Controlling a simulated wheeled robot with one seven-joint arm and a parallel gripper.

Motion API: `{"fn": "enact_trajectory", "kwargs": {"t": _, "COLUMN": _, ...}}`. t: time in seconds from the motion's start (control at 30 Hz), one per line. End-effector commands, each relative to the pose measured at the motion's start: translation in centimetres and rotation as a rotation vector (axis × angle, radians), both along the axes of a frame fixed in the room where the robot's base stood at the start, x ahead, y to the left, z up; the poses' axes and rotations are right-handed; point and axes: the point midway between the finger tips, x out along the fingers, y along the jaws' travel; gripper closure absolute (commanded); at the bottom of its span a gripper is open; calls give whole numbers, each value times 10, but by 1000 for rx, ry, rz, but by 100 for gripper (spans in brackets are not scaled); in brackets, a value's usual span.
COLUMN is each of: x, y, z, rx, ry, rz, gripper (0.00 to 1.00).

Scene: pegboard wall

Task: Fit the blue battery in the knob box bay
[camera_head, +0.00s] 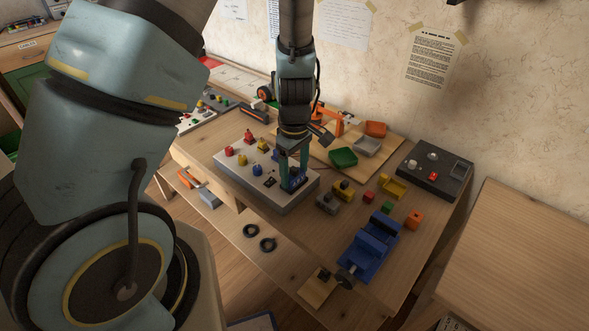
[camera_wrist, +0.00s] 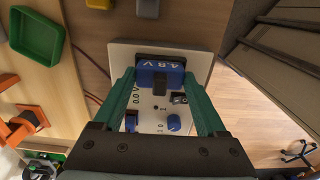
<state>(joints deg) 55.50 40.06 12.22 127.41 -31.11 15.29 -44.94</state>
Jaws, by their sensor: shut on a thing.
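The blue battery (camera_wrist: 174,70), marked 4.8 V, is between the green fingers of my gripper (camera_wrist: 160,88), which is shut on it. It is at the far end of the pale knob box (camera_wrist: 198,66) in the wrist view, over or in a dark-edged bay (camera_wrist: 150,57). I cannot tell how deep it sits. A 0.0 V marking, a blue knob (camera_wrist: 173,122) and a black switch (camera_wrist: 180,98) show nearer. In the head view my gripper (camera_head: 292,182) points down at the right end of the knob box (camera_head: 250,190), which carries red and yellow knobs.
A blue vise (camera_head: 370,245), small coloured blocks, a green tray (camera_head: 343,157) and a dark control box (camera_head: 435,170) stand to the right on the bench. Another knob panel (camera_head: 200,112) is behind left. The shelf below holds two dark rings (camera_head: 259,238).

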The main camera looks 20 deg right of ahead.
Motion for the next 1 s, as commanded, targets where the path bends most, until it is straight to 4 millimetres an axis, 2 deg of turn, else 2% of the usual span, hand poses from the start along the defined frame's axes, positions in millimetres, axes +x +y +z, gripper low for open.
{"fn": "enact_trajectory", "kwargs": {"t": 1.0, "x": 0, "y": 0, "z": -6, "rx": -1, "ry": 0, "rz": 0, "gripper": 86}}
